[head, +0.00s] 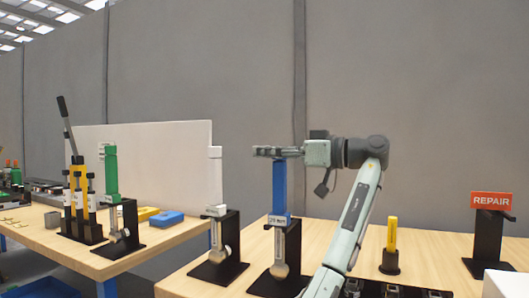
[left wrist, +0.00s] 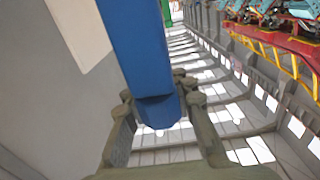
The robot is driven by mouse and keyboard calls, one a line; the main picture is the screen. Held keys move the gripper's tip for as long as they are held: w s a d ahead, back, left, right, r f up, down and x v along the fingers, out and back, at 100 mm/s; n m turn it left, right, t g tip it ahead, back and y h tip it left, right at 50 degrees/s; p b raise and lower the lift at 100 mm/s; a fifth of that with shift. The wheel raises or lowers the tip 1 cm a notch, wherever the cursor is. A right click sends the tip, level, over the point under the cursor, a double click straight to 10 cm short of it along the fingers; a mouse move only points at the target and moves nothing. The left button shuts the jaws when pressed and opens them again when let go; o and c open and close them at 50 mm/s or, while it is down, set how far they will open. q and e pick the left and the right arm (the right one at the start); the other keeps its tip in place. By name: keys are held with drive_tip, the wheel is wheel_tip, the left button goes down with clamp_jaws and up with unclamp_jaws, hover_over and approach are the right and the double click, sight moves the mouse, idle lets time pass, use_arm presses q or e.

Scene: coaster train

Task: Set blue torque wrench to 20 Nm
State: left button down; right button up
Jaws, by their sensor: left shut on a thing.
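The blue torque wrench (head: 279,188) stands upright in a black stand on the right-hand table, its round head low in the stand. A small pale label with a reading sits on its lower shaft; the number is too small to read surely. My left gripper (head: 268,152) lies level at the top of the blue handle and is shut on it. In the left wrist view, the blue handle (left wrist: 135,45) passes between the fingers of my left gripper (left wrist: 158,110), its end showing between them. My right gripper is not in view.
Left of the blue wrench stands another black holder (head: 220,264) with a wrench. A yellow tool (head: 391,235) and a red REPAIR sign (head: 491,201) are to the right. A green-handled wrench (head: 111,172) stands on the left table. Clear wood lies between the yellow tool and the sign.

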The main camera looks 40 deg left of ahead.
use_arm(q)
drive_tip(key=shift+f, duration=0.1)
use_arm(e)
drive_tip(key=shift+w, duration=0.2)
use_arm(q)
drive_tip(key=c, duration=1.2)
unclamp_jaws()
drive_tip(key=v, duration=1.2)
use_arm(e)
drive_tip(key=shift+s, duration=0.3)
